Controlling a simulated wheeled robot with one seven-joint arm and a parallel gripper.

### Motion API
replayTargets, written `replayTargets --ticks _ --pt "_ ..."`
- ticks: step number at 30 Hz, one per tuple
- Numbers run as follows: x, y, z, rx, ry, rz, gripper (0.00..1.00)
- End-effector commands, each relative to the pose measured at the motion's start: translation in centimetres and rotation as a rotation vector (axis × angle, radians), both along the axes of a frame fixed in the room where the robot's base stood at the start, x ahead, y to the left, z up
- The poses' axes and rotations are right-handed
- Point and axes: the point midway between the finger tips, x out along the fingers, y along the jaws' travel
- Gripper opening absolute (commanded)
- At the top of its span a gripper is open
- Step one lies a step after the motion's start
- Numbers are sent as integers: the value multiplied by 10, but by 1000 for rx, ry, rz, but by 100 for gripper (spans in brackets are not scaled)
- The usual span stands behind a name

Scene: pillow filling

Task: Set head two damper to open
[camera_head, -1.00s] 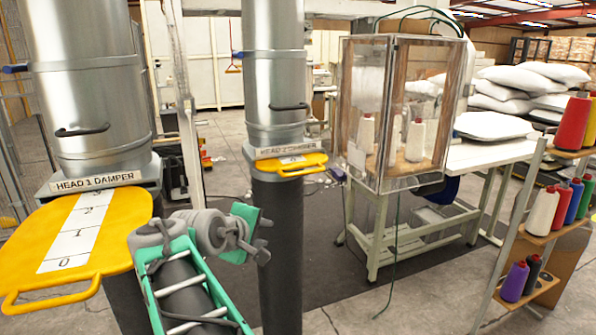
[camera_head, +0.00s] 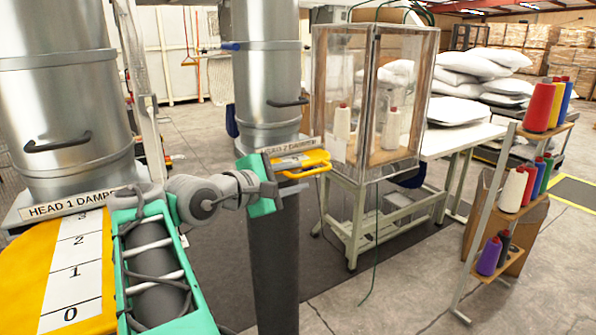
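The head 2 damper is a yellow slide plate (camera_head: 305,162) with a loop handle, in a slot on the second metal duct (camera_head: 267,75). Only a short part of the plate sticks out. Its label, HEAD 2 DAMPER (camera_head: 296,147), is partly covered by my gripper. My gripper (camera_head: 278,187) is in front of and just left of this plate, with a teal palm. It appears empty. The finger gap is too small and turned away to judge. I cannot tell whether it touches the plate.
The head 1 damper, a yellow plate (camera_head: 28,285) with a numbered white strip, sticks far out at left, beside my arm. A clear-walled cabinet (camera_head: 350,170) stands just right of the second duct. A thread rack (camera_head: 490,215) stands at right. The floor between them is open.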

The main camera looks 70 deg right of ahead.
Motion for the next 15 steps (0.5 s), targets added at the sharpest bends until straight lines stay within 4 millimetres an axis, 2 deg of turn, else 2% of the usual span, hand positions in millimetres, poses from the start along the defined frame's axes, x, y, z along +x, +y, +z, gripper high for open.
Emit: replayTargets --ticks 9,15 --pt "-11 -48 -12 1 -1 21 33" --pt "-16 -63 -16 0 -2 23 33"
